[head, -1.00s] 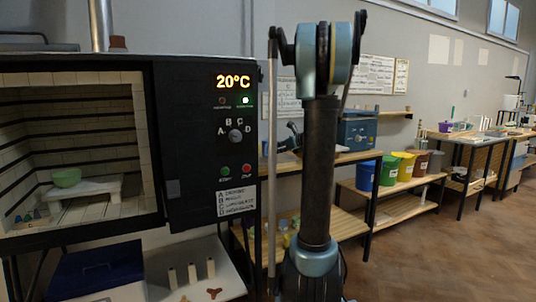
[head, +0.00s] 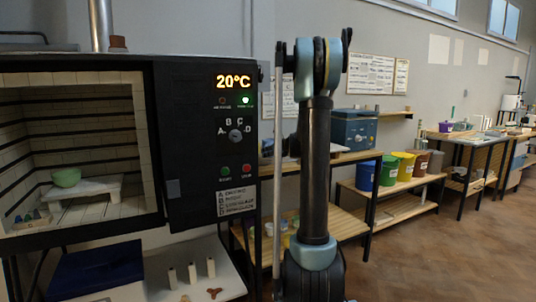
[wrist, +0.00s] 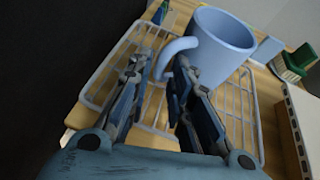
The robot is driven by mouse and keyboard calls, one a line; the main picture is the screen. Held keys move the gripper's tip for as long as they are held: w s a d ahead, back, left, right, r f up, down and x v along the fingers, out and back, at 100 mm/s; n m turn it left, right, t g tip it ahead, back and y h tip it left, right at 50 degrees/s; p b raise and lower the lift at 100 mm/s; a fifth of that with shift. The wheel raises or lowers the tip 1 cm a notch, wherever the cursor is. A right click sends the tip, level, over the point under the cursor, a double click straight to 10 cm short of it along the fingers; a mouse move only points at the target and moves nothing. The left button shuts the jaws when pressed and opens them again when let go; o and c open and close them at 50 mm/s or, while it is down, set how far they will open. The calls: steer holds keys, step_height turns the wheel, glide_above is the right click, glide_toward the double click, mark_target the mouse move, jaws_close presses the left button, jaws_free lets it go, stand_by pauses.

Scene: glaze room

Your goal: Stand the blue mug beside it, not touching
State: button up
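The light blue mug (wrist: 224,48) stands in the wrist view, its handle toward the left of the picture. It appears to stand on or just over a wire rack (wrist: 98,84) on a wooden surface. My gripper (wrist: 158,70) is open, its two fingers apart. The handle lies near the fingertips, partly behind the right finger; I cannot tell whether they touch. The mug and my gripper do not show in the head view. What "it" means is not clear from the frames.
A kiln (head: 205,150) stands open at left, with a green bowl (head: 67,177) on a white shelf (head: 95,187) inside. Wooden shelves (head: 400,207) with buckets stand along the wall. Floor at right is clear.

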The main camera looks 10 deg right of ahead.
steer(key=shift+w+a+f, duration=0.15)
steer(key=shift+w+a, duration=0.05)
steer(key=shift+w, duration=0.1)
jaws_close()
